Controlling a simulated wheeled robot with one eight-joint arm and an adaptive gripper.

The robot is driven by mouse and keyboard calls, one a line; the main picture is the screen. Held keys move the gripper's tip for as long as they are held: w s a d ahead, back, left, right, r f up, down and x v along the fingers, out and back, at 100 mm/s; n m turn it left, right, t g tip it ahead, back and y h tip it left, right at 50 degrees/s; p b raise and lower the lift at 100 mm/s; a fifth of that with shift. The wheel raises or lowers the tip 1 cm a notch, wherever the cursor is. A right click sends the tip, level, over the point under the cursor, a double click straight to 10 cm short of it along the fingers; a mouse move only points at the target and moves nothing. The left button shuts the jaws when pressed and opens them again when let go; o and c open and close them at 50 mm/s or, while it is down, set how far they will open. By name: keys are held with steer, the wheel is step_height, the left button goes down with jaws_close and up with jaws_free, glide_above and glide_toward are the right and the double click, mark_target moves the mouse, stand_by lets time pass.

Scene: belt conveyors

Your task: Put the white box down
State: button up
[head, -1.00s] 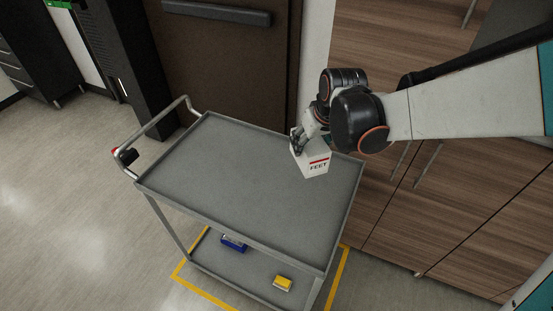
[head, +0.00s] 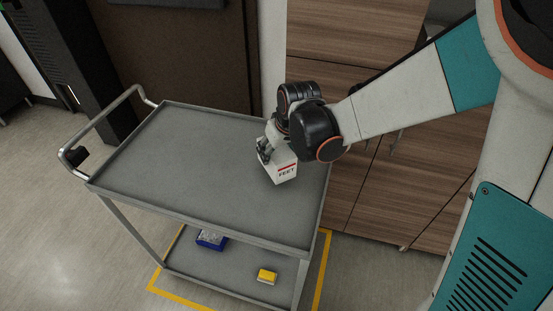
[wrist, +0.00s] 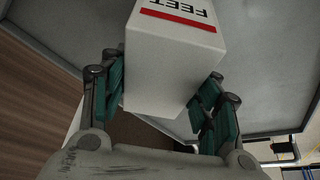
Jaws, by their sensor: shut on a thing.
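The white box (head: 281,169), with a red stripe and the word FEET, is in my gripper (head: 265,149) over the right part of the grey cart's top tray (head: 190,160). In the wrist view the white box (wrist: 172,70) sits between the two green-padded fingers of my gripper (wrist: 168,100), which is shut on it. The box looks tilted. I cannot tell whether its underside touches the tray. The rest of the cart top is bare.
A blue box (head: 211,240) and a yellow box (head: 267,275) are on the cart's lower shelf (head: 235,265). Wooden cabinets (head: 345,200) stand close on the right. The cart's handle (head: 95,125) is at the left. Yellow floor tape (head: 322,270) runs around the cart.

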steer(key=shift+f+b, duration=0.8)
steer(key=shift+f, duration=0.75)
steer(key=shift+f, duration=0.15)
steer(key=o, duration=1.3)
steer(key=p+v, duration=0.8)
steer(key=v, duration=0.3)
steer(key=shift+s+d+r+p, duration=0.1)
steer(key=shift+s+r+p, duration=0.25)
steer(key=shift+r, duration=0.25)
